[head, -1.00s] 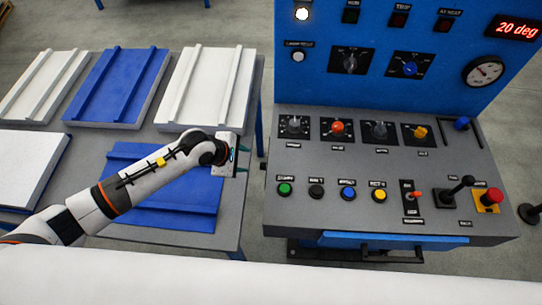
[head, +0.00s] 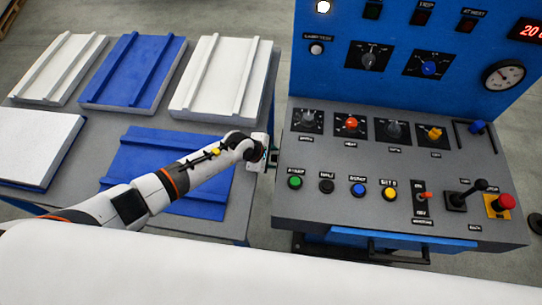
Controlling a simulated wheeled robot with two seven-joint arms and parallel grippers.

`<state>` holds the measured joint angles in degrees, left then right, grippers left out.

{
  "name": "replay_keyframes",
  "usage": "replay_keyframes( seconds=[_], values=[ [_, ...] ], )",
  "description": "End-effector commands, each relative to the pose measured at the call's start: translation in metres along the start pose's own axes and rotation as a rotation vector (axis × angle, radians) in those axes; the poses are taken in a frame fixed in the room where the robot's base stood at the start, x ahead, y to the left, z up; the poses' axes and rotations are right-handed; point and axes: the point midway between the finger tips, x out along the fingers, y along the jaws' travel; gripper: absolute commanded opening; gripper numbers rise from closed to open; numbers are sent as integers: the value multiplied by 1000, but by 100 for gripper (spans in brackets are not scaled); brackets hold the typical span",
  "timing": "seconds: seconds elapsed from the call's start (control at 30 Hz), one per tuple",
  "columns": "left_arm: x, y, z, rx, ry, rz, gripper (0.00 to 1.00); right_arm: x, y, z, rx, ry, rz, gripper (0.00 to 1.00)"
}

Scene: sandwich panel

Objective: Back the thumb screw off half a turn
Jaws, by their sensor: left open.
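My left gripper (head: 271,157) is at the left side of the control console (head: 400,185), level with its upper left edge. Its jaws are open and point right, at the console's side. The gap between fingertips and console is small, and I cannot tell whether they touch. I cannot make out a thumb screw for certain; any small part on the console's left side is hidden by the gripper or too small to tell. My right gripper is not in view.
The console top carries rotary knobs, push buttons, a black lever (head: 481,185) and a red mushroom button (head: 503,202). A blue panel (head: 450,75) with a gauge (head: 503,75) rises behind. The table (head: 240,205) at left holds white and blue panels under my arm.

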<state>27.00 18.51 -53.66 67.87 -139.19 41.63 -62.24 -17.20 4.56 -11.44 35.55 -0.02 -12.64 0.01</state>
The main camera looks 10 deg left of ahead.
Motion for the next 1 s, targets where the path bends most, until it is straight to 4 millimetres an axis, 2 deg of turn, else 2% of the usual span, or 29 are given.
replay_keyframes(
  seconds=[0.2, 0.47, 0.77, 1.0],
  values=[
    [0, 0, 0, 0, 0, 0, 44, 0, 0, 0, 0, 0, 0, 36],
    [0, 0, 0, 0, 0, 0, 1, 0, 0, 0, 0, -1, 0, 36],
    [2, -1, 1, -15, 0, 38, 0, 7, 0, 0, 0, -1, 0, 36],
    [5, -4, 3, -68, 1, 167, 0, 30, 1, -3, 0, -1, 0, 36]
  ],
)
